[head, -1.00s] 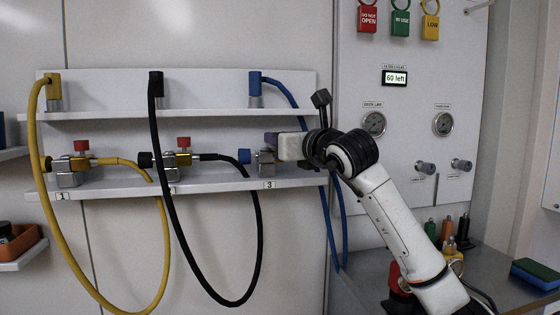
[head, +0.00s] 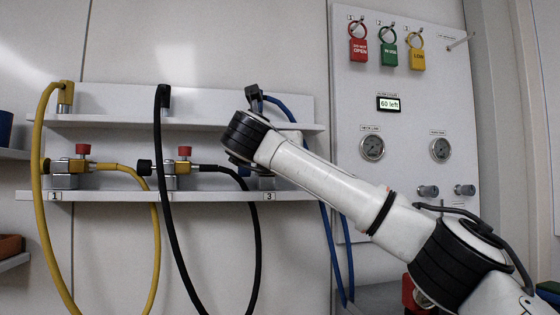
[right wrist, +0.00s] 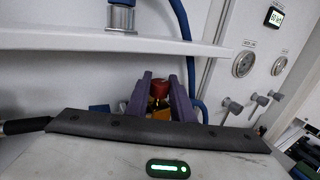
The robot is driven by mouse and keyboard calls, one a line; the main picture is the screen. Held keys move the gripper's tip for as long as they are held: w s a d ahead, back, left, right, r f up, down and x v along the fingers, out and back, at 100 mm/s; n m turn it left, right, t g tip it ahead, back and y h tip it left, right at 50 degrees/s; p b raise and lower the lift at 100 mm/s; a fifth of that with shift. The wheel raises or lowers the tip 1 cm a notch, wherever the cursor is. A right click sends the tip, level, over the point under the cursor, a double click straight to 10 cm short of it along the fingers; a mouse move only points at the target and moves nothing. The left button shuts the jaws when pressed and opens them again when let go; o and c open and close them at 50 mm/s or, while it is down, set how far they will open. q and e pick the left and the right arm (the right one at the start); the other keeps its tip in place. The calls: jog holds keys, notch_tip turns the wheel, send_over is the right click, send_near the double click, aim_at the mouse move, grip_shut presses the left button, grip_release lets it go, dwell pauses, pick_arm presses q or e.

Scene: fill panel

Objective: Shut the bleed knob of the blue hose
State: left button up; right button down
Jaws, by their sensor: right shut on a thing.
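The blue hose (head: 285,108) runs from the upper shelf over station 3 and hangs down behind my right arm. It also shows in the right wrist view (right wrist: 184,45). A red knob (right wrist: 158,89) sits between the purple fingers of my right gripper (right wrist: 160,96) in the right wrist view, above a yellow-brass body (right wrist: 161,114). The fingers are shut on this knob. In the head view my right arm hides the gripper, the knob and most of the station 3 valve; a bit of its grey block (head: 262,183) shows. My left gripper is not in view.
The yellow hose (head: 40,130) and black hose (head: 162,190) stations stand to the left, each with a red knob (head: 83,149). The upper shelf (head: 205,124) lies above the valves. A panel with gauges (head: 372,148), tags and grey knobs (head: 428,191) stands at right.

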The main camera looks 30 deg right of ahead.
jog(key=shift+r+m+g+h+p, duration=0.2)
jog(key=shift+m+g+h+p, duration=0.1)
jog(key=shift+m+g+h, duration=0.15)
jog(key=shift+m+g+h+p, duration=0.55)
jog(key=shift+g+h+p, duration=0.1)
jog(key=shift+g+h, duration=0.1)
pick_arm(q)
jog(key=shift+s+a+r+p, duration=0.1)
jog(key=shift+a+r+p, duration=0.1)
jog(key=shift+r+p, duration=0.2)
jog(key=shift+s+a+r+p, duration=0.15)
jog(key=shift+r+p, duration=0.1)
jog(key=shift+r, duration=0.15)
pick_arm(e)
jog(key=shift+f+m+g+h, duration=0.1)
jog(key=shift+m+g+h, duration=0.4)
jog(key=shift+m+g, duration=0.15)
jog(key=shift+f+g, duration=0.15)
jog(key=shift+g, duration=0.1)
jog(key=c, duration=1.8)
grip_release()
